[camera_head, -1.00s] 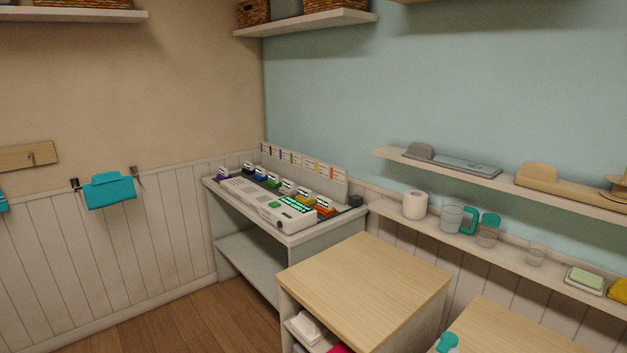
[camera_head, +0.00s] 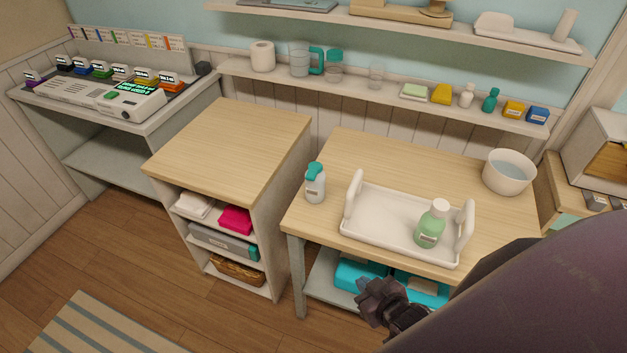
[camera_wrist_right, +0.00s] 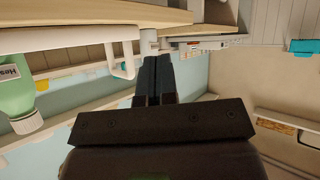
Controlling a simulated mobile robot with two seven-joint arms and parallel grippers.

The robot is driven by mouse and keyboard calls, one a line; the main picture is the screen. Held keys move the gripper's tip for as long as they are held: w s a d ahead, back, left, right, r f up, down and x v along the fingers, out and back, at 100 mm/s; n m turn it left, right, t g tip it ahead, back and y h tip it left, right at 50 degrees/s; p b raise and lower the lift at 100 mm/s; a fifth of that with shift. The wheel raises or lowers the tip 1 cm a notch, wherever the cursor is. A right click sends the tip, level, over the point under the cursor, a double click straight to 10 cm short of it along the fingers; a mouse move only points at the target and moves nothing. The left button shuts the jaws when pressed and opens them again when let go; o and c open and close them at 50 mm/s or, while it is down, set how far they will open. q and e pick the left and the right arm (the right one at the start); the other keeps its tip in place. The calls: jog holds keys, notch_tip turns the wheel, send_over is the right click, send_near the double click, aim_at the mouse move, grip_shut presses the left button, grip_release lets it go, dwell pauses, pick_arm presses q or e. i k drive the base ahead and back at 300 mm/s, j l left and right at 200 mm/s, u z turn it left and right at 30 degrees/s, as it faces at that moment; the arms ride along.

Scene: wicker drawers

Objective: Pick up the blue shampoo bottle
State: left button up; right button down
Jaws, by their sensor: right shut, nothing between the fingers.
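No plainly blue bottle shows. A pale grey-white bottle with a teal pump top (camera_head: 315,186) stands upright on the wooden table's left part, left of the tray. A green bottle with a white cap (camera_head: 431,226) stands in the white tray (camera_head: 385,233); it also shows at the left edge of the right wrist view (camera_wrist_right: 14,92). My right gripper (camera_head: 368,291) is shut and empty, in front of the table's near edge, below and to the right of the teal-topped bottle. Its dark fingers (camera_wrist_right: 152,70) lie together in the right wrist view. My left gripper is not in view.
The tray has raised end handles on the wooden table (camera_head: 375,150). A white bowl (camera_head: 509,171) stands at the table's back right. Teal bins (camera_head: 358,274) sit underneath. A wood-topped shelf unit (camera_head: 235,140) stands left, with a gap between. Small items line the wall shelf (camera_head: 390,95).

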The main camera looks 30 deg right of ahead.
aim_at(315, 191)
jog(key=z, duration=0.25)
jog(key=i+j+z, duration=0.15)
jog(key=j+z, duration=0.2)
jog(key=i+j+z, duration=0.1)
jog(key=j+z, duration=0.25)
jog(key=i+j+z, duration=0.1)
jog(key=j, duration=0.45)
jog(key=i+j, duration=0.1)
jog(key=j, duration=0.45)
jog(key=i+j+z, duration=0.15)
jog(key=j, duration=0.45)
